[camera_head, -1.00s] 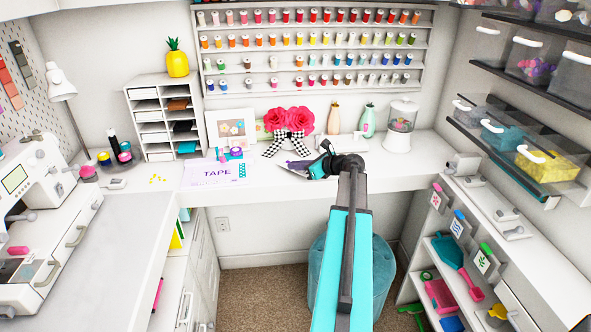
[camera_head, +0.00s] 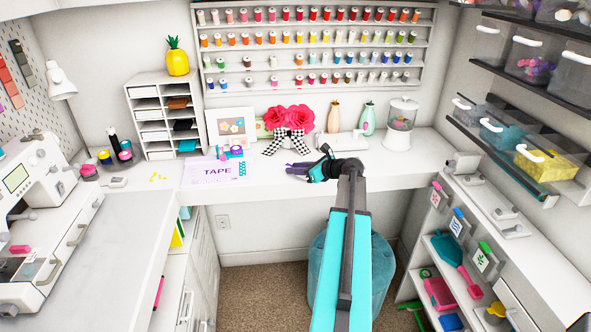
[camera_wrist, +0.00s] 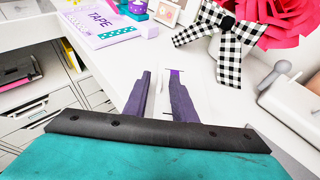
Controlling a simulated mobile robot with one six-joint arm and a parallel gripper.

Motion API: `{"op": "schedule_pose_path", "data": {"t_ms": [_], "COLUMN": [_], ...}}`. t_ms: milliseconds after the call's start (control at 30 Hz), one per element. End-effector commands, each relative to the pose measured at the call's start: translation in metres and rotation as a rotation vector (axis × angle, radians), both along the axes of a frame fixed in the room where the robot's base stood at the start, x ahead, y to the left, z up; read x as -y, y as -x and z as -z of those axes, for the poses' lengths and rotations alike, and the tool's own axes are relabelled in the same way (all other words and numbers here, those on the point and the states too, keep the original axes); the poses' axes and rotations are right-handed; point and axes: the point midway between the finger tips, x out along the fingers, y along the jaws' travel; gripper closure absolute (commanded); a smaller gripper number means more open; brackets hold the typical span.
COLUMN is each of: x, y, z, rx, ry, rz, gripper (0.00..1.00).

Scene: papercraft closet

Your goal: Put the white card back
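My gripper (camera_head: 292,170) is low over the white back desk, its purple fingers pointing left. In the wrist view the two fingers (camera_wrist: 162,80) stand apart with a gap between them. A faint pale flat shape with a purple strip (camera_wrist: 182,73) shows at the fingertips. It blends into the white desk, so I cannot tell whether it is the white card or whether the fingers touch it. A white paper organizer (camera_head: 134,91) stands at the back left, with white sheets and brown, black and blue ones in its slots.
A TAPE sheet (camera_head: 213,171) with tape rolls lies left of my gripper. Pink flowers with a checkered bow (camera_head: 290,144), a framed picture (camera_head: 216,113), vases and a glass jar (camera_head: 398,138) stand along the back. A teal stool (camera_head: 378,265) is under the desk.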

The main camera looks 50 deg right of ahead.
Motion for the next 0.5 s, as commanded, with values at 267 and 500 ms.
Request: {"op": "schedule_pose_path", "data": {"t_ms": [267,500], "x": [0.0,0.001], "y": [0.0,0.022], "z": [-0.004,-0.01], "rx": [0.0,0.0], "ry": [0.0,0.002], "rz": [0.0,0.001], "gripper": [0.76,0.76]}}
